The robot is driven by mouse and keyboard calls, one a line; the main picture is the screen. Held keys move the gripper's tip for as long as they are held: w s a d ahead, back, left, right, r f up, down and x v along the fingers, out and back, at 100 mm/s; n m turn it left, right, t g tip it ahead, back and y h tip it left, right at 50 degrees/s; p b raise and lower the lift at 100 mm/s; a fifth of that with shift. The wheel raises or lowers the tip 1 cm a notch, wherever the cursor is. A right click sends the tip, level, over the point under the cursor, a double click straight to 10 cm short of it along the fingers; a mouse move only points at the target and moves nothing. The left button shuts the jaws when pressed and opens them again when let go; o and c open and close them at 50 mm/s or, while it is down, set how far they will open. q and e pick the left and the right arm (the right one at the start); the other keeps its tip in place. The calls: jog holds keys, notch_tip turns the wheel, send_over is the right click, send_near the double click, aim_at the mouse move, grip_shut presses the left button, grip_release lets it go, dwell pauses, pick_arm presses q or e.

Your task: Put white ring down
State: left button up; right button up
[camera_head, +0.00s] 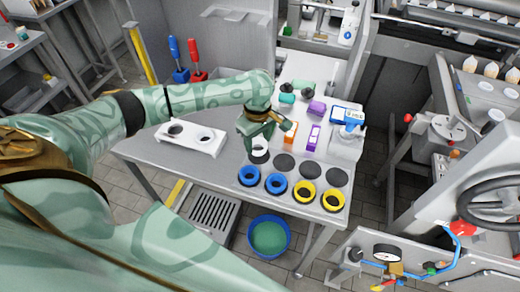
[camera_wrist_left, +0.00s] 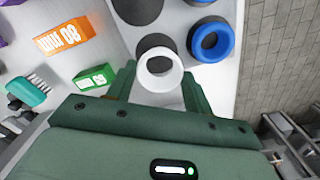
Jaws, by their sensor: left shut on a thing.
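The white ring (camera_head: 259,159) is held between the fingers of my left gripper (camera_head: 260,142), close above the metal table. In the left wrist view the white ring (camera_wrist_left: 158,83) sits between the two green fingers of the gripper (camera_wrist_left: 158,90), and a dark round spot (camera_wrist_left: 153,42) shows partly behind it. I cannot tell whether the ring touches the surface. My right gripper is not in view.
Dark round spots (camera_head: 285,162) lie in a row to the right of the ring. Two blue rings (camera_head: 249,183) and two yellow rings (camera_head: 305,200) stand along the front edge. An orange box (camera_head: 291,130) and purple box (camera_head: 311,142) are behind. A white two-hole holder (camera_head: 205,148) is left.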

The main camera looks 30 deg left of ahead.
pick_arm(q)
jog(key=shift+w+f, duration=0.3)
jog(key=shift+f, duration=0.1)
notch_tip(320, 180, down, 3)
jog(key=shift+f+b, duration=0.1)
jog(key=shift+b, duration=1.15)
jog(key=shift+r, duration=0.2)
jog(key=o, duration=0.7)
jog(key=shift+f, duration=0.15)
jog(key=shift+o, duration=0.2)
notch_tip(320, 180, up, 12)
jog(key=p, duration=0.6)
jog(key=shift+r, duration=0.2)
